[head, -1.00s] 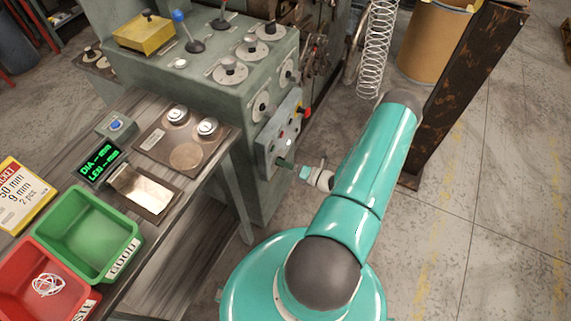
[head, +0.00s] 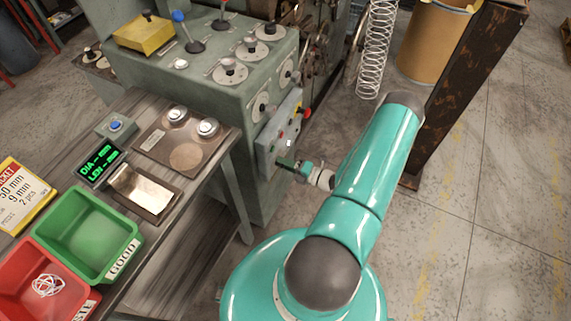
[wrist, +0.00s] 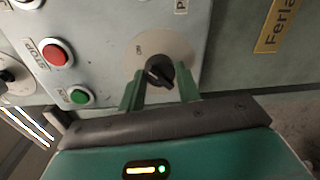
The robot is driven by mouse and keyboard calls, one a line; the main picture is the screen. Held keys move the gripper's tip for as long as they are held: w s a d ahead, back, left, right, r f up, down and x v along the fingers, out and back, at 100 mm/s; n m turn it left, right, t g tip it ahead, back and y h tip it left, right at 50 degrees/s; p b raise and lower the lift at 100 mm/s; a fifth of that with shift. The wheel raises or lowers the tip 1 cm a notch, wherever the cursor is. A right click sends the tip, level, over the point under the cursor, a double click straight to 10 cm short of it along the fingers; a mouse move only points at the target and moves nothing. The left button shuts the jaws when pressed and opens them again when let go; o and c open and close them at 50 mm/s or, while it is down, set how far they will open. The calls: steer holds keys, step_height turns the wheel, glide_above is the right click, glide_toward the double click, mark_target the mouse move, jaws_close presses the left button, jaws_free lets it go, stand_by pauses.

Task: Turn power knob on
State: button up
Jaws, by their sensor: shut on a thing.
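The power knob (wrist: 158,72) is a black rotary knob on a pale round dial plate (wrist: 152,45), with small "ON" lettering on the plate. It shows in the wrist view on the machine's grey control panel (wrist: 110,30). My gripper (wrist: 160,85) has its two green fingers on either side of the knob and is shut on it. In the head view my gripper (head: 286,163) reaches the lower part of the panel (head: 265,150). The knob is hidden there behind the fingers.
A red STOP button (wrist: 57,53) and a green button (wrist: 80,97) sit left of the knob in the wrist view. A wooden table with a green bin (head: 85,235) and a red bin (head: 40,285) stands left. A rusty beam (head: 465,85) stands right.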

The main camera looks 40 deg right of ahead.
steer(key=shift+s, duration=0.1)
steer(key=o, duration=1)
steer(key=shift+c, duration=0.2)
steer(key=f+v, duration=0.1)
steer(key=v, duration=1.2)
steer(key=shift+s+r, duration=0.35)
steer(key=shift+r, duration=0.15)
steer(key=shift+s+d, duration=0.1)
steer(key=shift+d, duration=0.05)
